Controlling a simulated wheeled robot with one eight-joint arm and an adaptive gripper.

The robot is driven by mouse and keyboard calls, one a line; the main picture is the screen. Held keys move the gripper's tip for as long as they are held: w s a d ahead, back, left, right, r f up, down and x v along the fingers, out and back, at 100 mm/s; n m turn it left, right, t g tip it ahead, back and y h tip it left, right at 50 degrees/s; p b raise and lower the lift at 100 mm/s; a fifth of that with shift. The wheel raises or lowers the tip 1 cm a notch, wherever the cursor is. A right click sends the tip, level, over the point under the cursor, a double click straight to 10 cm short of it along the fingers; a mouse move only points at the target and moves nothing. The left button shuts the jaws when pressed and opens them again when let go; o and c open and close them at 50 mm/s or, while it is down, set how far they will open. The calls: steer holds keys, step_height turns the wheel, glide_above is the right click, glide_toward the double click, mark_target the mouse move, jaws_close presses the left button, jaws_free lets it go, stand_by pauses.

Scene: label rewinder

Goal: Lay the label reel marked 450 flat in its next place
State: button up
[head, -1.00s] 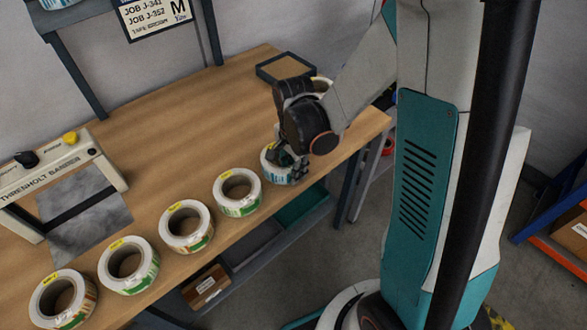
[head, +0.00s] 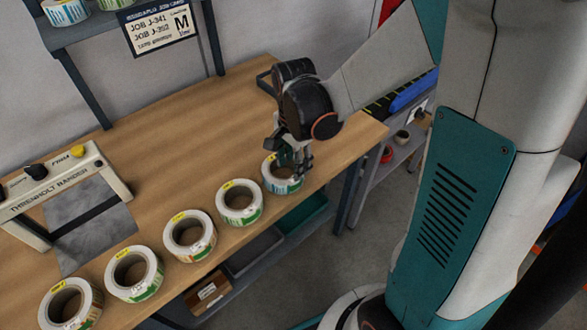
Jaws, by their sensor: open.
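Several white label reels with coloured printed sides and yellow tags lie flat in a row along the front of the wooden table. From the left they are a first reel (head: 88,309), a second reel (head: 152,282), a third reel (head: 206,246), a fourth reel (head: 256,214) and a reel at the right end (head: 280,188). The numbers on the tags are too small to read, so I cannot tell which is 450. My gripper (head: 294,166) points down, open, at the right-end reel and partly hides it. I cannot tell whether the fingers touch it.
The wooden table (head: 190,130) is clear behind the row. A machine frame (head: 68,180) with a grey sheet stands at the left. A shelf with a job sign (head: 160,27) is above; bins (head: 300,222) hang below the front edge.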

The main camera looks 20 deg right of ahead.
steer(key=s+r+n+t, duration=0.3)
steer(key=s+r+n, duration=0.2)
steer(key=r+n, duration=0.2)
steer(key=s+a+r+n+t+p, duration=0.1)
steer(key=s+r+n+t, duration=0.3)
steer(key=r+n, duration=0.3)
steer(key=shift+a+v, duration=0.2)
steer(key=shift+v, duration=1.55)
steer(key=shift+w+r, duration=0.1)
steer(key=shift+w, duration=0.05)
